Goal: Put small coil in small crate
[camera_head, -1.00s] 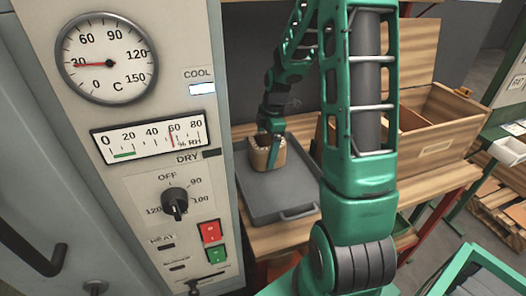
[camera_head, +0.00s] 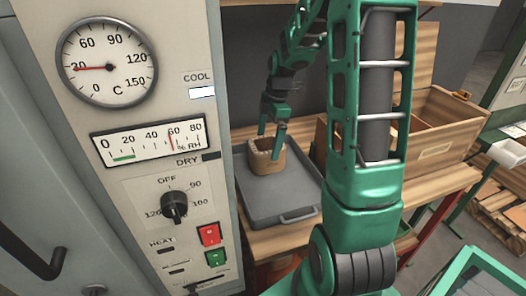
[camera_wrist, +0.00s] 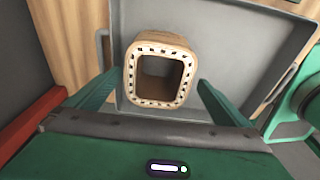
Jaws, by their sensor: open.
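The small coil (camera_head: 266,160) is a tan, hollow, rounded-square coil standing upright on the grey tray (camera_head: 255,208), toward its back left. In the wrist view the coil (camera_wrist: 130,75) shows its pale dotted rim and dark opening. My gripper (camera_head: 270,130) is open and empty above the coil. In the wrist view the two green fingers (camera_wrist: 152,95) stand apart, one on each side of the coil, with gaps between them and it. A wooden crate (camera_head: 440,120) with a raised lid stands at the right; I cannot tell if it is the small crate.
The drying cabinet (camera_head: 130,190) with dials and switches fills the left side. The wooden bench (camera_head: 275,243) carries the tray. My green arm hides part of the bench and crate. A green-rimmed container (camera_head: 462,262) is at the lower right.

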